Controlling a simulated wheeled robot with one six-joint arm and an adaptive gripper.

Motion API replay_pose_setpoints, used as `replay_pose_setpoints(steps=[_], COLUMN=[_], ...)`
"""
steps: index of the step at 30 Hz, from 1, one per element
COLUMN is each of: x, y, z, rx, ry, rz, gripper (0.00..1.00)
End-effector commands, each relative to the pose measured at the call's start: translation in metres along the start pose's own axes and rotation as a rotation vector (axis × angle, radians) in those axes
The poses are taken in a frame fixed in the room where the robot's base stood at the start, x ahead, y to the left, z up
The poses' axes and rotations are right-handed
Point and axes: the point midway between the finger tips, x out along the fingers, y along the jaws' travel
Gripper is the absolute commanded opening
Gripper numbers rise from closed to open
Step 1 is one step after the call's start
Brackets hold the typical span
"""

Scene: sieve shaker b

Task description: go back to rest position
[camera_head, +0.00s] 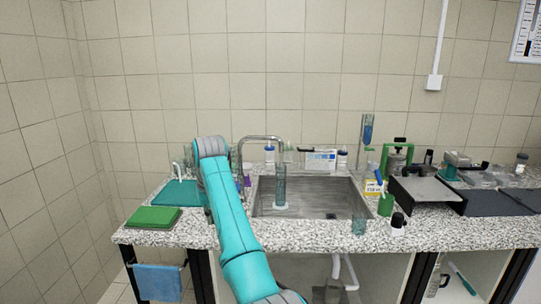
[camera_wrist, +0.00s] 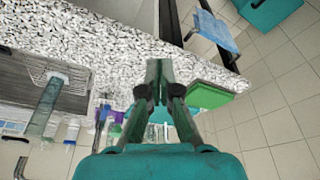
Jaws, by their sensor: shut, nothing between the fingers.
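My gripper (camera_wrist: 158,72) is in the wrist view, its two fingers together at the tips with nothing between them. The speckled counter (camera_wrist: 120,45) fills much of the view beyond the fingers. In the head view my teal arm reaches up from the bottom and bends near the left part of the counter (camera_head: 450,232). My gripper cannot be made out there, behind the arm. No object is held.
A sink (camera_head: 310,210) holds an upright clear cylinder (camera_head: 280,188). A green pad (camera_head: 153,217) lies at the counter's left end, above a hanging blue towel (camera_head: 158,282). A faucet (camera_head: 262,140) stands close right of my arm. Equipment (camera_head: 425,190) crowds the right side.

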Motion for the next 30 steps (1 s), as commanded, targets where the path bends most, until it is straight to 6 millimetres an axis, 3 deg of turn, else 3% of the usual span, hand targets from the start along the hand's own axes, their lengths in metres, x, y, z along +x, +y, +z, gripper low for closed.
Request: replay_pose_setpoints(steps=[10, 17, 23, 30], x=[0.050, 0.104, 0.176, 0.254], y=[0.014, 0.028, 0.049, 0.071], z=[0.015, 0.035, 0.075, 0.140], rx=[0.018, 0.037, 0.066, 0.102], ry=[0.032, 0.072, 0.132, 0.218], rz=[0.007, 0.015, 0.028, 0.048], gripper=[0.00, 0.00, 0.00, 0.00])
